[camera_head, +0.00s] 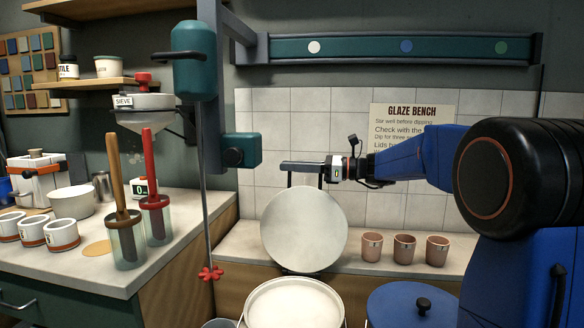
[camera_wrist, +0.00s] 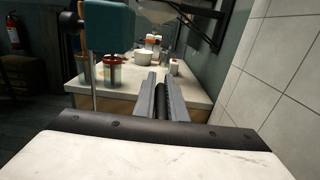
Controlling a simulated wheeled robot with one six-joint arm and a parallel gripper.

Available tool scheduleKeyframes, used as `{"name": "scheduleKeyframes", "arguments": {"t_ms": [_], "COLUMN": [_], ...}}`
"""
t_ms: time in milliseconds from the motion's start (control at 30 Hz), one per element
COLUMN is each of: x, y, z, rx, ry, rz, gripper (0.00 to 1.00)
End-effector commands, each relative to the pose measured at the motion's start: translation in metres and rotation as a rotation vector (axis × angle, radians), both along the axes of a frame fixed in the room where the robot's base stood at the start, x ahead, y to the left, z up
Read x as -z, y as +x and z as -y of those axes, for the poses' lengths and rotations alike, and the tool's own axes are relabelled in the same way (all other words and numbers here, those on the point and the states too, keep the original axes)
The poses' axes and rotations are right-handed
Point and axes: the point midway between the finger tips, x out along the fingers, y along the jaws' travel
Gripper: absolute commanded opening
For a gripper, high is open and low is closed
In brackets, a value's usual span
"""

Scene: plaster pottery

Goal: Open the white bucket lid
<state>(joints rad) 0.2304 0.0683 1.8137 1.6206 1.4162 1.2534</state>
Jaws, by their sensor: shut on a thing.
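The round white lid (camera_head: 304,230) stands nearly upright, facing the head camera, above the back of the white bucket (camera_head: 293,306). The bucket is open, and a pale, smooth surface shows inside its rim. My gripper (camera_head: 302,166) is at the lid's top edge, pointing left, shut on the lid's dark handle. In the wrist view my gripper's fingers (camera_wrist: 161,95) have a dark bar between them. Whether the lid's lower edge touches the bucket is unclear.
A blue bucket lid with a black knob (camera_head: 423,305) is to the right. Several pink cups (camera_head: 404,248) stand on the ledge behind. A green mixer (camera_head: 194,60) with a long shaft hangs left of the lid. The left counter (camera_head: 95,275) holds jars and mugs.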

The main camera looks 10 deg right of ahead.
Motion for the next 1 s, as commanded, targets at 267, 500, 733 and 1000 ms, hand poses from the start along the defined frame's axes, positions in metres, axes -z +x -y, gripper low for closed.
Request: {"name": "scheduleKeyframes", "arguments": {"t_ms": [267,500,733,1000], "x": [-0.006,-0.006,-0.006,-0.006], "y": [-0.033,-0.055,-0.056,-0.056], "z": [-0.014,-0.023,-0.023,-0.023], "rx": [0.0,-0.001,-0.001,0.0], "ry": [-0.04,-0.07,-0.074,-0.073], "rz": [0.1,0.17,0.177,0.176], "gripper": [0.0,0.0,0.0,0.28]}}
